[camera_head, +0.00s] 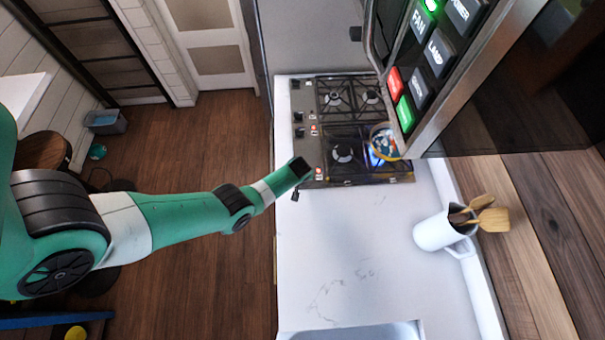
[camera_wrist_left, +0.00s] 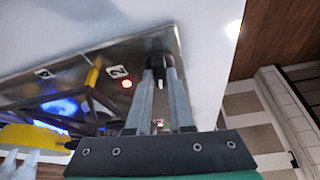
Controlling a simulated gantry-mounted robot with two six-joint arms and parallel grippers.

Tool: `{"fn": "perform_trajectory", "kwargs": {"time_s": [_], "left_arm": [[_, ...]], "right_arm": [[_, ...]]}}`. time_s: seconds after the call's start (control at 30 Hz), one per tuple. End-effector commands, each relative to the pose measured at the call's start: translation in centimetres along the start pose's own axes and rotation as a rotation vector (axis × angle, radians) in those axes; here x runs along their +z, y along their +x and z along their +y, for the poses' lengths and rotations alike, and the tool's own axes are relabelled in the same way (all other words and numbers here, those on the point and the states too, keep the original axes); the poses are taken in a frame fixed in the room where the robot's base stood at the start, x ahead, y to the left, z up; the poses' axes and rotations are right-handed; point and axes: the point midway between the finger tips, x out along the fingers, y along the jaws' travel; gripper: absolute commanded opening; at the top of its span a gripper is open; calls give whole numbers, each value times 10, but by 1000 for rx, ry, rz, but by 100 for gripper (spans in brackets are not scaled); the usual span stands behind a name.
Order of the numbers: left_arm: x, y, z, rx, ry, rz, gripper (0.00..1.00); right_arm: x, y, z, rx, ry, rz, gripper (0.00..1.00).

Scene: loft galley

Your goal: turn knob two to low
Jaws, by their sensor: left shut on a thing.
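The dark gas stove (camera_head: 341,171) is set in the white counter. My left gripper (camera_wrist_left: 158,70) is shut on a black knob (camera_wrist_left: 157,60) at the stove's front corner, beside the label "2" (camera_wrist_left: 118,72). A pale mark shows on the knob; its exact setting is unclear. A red light (camera_wrist_left: 127,84) glows near the label. In the head view my left gripper (camera_head: 297,181) covers this knob. A blue flame (camera_head: 377,158) burns under a yellow-rimmed pan (camera_head: 384,153); the flame also shows in the wrist view (camera_wrist_left: 62,105). My right gripper is out of view.
Other knobs (camera_head: 299,116) line the stove's front strip. A button panel (camera_head: 425,60) overhangs the stove's right side. A white jug (camera_head: 436,233) with wooden utensils stands on the counter (camera_head: 350,250). A sink (camera_head: 360,331) lies at the bottom; the counter between is clear.

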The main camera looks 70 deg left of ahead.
Motion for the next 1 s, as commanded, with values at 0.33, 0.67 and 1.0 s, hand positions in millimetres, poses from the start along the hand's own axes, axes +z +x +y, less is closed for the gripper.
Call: {"fn": "perform_trajectory", "kwargs": {"time_s": [0.33,0.67,1.0], "left_arm": [[0,0,-3,105,248,0,0],[-1,1,-4,212,505,0,0],[-1,2,-5,279,673,-1,0]], "right_arm": [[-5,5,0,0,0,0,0],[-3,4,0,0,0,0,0],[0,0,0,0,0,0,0]]}}
